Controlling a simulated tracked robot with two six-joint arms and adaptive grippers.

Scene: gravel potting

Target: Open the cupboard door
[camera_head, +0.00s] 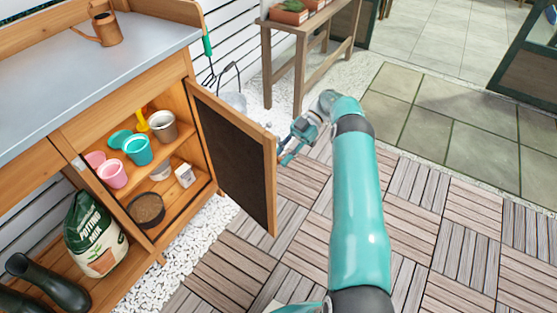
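The cupboard (206,186) is part of a wooden potting bench at the left, and its shelves show. Its door (236,150), a dark panel in a wooden frame, stands swung wide open toward the right. My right gripper (284,157) is at the door's free outer edge, near its upper half. Its fingertips are small and partly hidden at the edge, so I cannot tell whether they are open, shut or touching the wood. My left gripper is not in view.
Inside the cupboard are a teal pot (138,150), a pink pot (112,174), a metal pot (163,125) and a bowl of brown material (146,209). A potting mix bag (93,235) and dark boots (48,285) stand at lower left. The deck (425,245) at right is clear.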

